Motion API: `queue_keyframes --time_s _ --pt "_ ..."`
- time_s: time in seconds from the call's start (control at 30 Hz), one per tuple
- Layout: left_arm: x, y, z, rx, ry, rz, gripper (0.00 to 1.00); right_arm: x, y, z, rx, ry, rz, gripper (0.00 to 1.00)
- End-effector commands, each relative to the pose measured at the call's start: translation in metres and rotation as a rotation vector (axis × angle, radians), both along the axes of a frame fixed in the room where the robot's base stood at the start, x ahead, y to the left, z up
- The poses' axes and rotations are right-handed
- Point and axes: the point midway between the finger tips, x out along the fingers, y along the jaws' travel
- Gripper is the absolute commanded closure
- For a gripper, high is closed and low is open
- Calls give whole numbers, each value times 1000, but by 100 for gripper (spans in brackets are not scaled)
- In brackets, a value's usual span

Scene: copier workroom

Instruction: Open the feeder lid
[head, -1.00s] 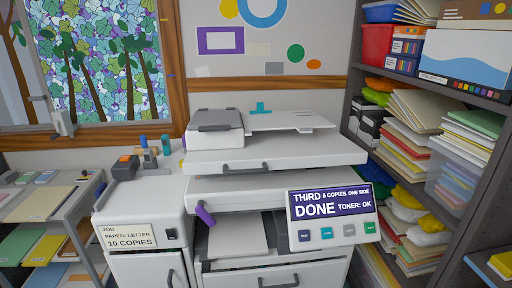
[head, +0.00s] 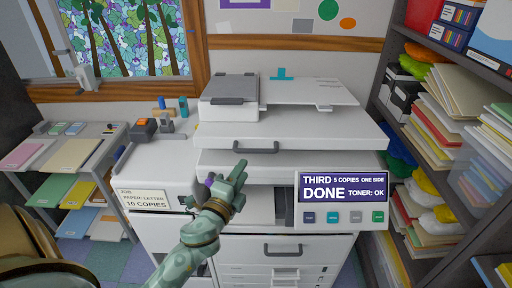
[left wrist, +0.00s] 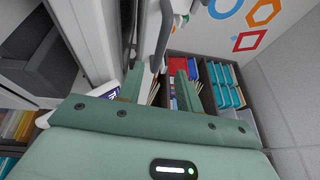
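The copier's feeder lid (head: 325,132) is a wide white slab, lying flat and closed on top of the copier body. A dark grey bar handle (head: 256,149) is on its front edge. The grey-topped feeder unit (head: 228,97) and a paper tray (head: 305,92) sit on it. My left gripper (head: 236,170), pale green, is just below and left of the handle, fingers pointing up toward it. In the left wrist view its fingers are apart with nothing between them, and a grey bar (left wrist: 165,38), probably the handle, shows beyond the tips. My right gripper is not in view.
The control panel (head: 342,200) reads DONE, TONER: OK, right of my left arm. A side cabinet (head: 155,180) with a job card stands left. Shelves of paper (head: 440,150) are close on the right. A wall and window are behind.

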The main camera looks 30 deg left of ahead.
Motion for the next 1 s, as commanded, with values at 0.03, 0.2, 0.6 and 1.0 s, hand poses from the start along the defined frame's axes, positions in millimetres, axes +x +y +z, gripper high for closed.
queue_keyframes --time_s 0.03,0.2,0.6,1.0 --pt "14 2 5 1 -3 -1 64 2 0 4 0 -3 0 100" --pt "54 9 6 -1 -1 1 64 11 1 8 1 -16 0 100" --pt "95 15 7 -3 2 -1 64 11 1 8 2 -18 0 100" --pt "95 15 7 -3 2 0 100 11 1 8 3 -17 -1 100"
